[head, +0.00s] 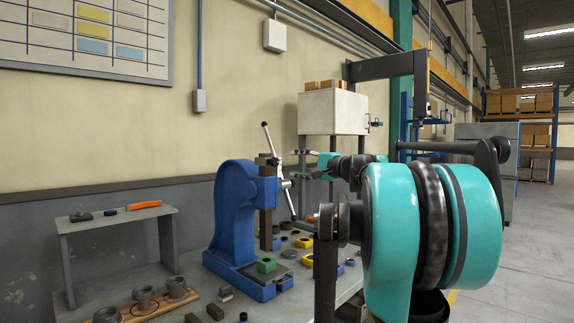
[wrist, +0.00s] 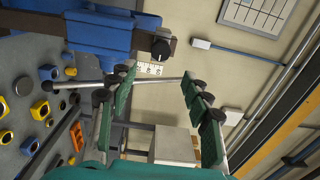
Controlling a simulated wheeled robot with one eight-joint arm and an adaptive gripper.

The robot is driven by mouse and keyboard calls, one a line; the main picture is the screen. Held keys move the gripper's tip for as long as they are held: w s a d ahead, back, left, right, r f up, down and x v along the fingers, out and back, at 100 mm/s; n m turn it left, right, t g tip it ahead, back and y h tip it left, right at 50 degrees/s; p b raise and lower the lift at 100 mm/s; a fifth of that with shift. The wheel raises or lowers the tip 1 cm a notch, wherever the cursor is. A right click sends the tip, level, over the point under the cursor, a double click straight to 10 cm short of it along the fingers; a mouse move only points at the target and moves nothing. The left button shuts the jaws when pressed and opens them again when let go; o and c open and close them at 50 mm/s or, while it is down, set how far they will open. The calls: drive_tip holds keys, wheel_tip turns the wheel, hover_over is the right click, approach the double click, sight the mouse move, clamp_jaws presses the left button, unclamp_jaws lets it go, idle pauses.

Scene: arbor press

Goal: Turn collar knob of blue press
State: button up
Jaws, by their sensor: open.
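The blue press (head: 232,212) stands on the bench in the head view, with a silver lever slanting across its head. In the wrist view the blue press body (wrist: 98,32) is at the upper left. A black collar knob (wrist: 160,48) sits at its end, above a small white marked plate (wrist: 150,69). My gripper (wrist: 158,80) is open and empty, its green-padded fingers spread apart below the knob in the picture. The lever bar (wrist: 150,80) crosses behind or between the fingers; I cannot tell which. In the head view my gripper (head: 292,164) is right of the press head.
A small grey stand (head: 112,217) with an orange-handled tool (head: 144,205) is left of the press. A wooden holder (head: 130,313) with round parts is in front of it. Several coloured blocks lie on the bench. A white box (head: 332,111) stands behind my gripper.

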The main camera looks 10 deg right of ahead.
drive_tip(key=shift+v, duration=1.35)
drive_tip(key=s+a+f+n+g+h, duration=0.1)
drive_tip(key=s+a+f+n+g, duration=0.2)
drive_tip(key=f, duration=0.8)
drive_tip(key=s+a+f+n+g+h, duration=0.15)
drive_tip(key=s+a+f, duration=0.3)
drive_tip(key=f, duration=0.65)
drive_tip(key=s+a+f+n+g+h, duration=0.1)
drive_tip(key=s+a+f+n+g, duration=0.3)
drive_tip(key=f, duration=0.6)
drive_tip(key=s+d+f+n+g+h, duration=0.1)
drive_tip(key=s+d+f+h, duration=0.2)
drive_tip(key=s+f, duration=0.7)
drive_tip(key=s+d+f+n+g+h, duration=0.1)
drive_tip(key=s+d+f+h, duration=0.3)
drive_tip(key=s+f, duration=0.6)
wheel_tip(320, 180, down, 3)
drive_tip(key=shift+s+d+f, duration=0.1)
drive_tip(key=shift+s+d, duration=0.05)
drive_tip(key=shift+d, duration=0.15)
drive_tip(key=shift+n, duration=0.25)
drive_tip(key=shift+c, duration=0.6)
